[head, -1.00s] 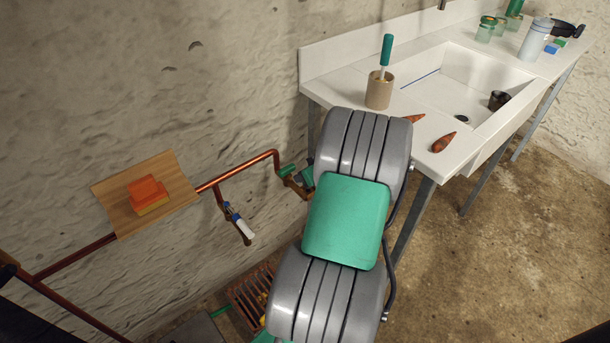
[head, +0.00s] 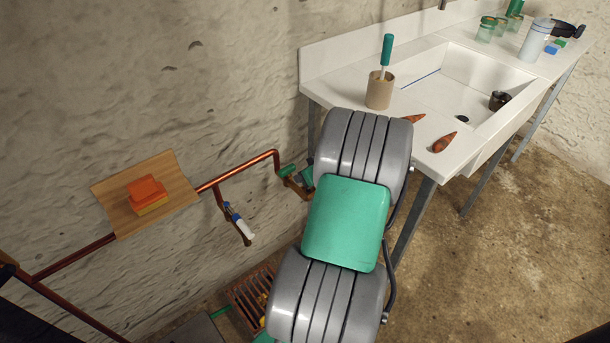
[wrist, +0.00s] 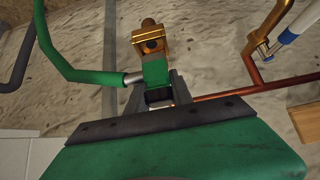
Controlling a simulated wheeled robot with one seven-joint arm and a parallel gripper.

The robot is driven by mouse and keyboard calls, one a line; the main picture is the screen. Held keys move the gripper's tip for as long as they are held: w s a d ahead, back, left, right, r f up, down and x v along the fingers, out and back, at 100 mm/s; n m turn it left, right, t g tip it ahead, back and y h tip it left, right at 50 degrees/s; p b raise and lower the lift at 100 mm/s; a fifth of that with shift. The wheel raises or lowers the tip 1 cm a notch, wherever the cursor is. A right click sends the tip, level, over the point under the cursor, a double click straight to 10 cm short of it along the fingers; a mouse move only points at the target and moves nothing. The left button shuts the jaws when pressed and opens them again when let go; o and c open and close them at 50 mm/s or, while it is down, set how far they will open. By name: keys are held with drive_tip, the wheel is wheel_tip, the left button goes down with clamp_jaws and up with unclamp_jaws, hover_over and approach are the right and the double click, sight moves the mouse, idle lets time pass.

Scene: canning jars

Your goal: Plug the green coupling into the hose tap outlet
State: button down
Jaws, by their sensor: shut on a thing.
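The green coupling (wrist: 155,71) is between the dark fingertips of my gripper (wrist: 157,84), which is shut on it. A green hose (wrist: 90,76) with a silver end runs into the coupling from the left. The brass hose tap (wrist: 150,40) is directly beyond the coupling in the wrist view. The two overlap there, and I cannot tell whether the coupling is seated in the outlet.
Copper pipe (head: 245,166) runs along the wall. A second tap with a white and blue part (head: 240,222) is left of the hose tap. A wooden board (head: 112,200) holds an orange block. A sink counter (head: 335,88) stands right; a floor grate (head: 240,294) lies below.

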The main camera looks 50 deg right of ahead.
drive_tip(key=shift+f+b, duration=1.15)
drive_tip(key=shift+f, duration=0.1)
idle(0.4)
drive_tip(key=c, duration=1.4)
unclamp_jaws()
drive_tip(key=shift+o, duration=0.3)
drive_tip(key=o, duration=0.5)
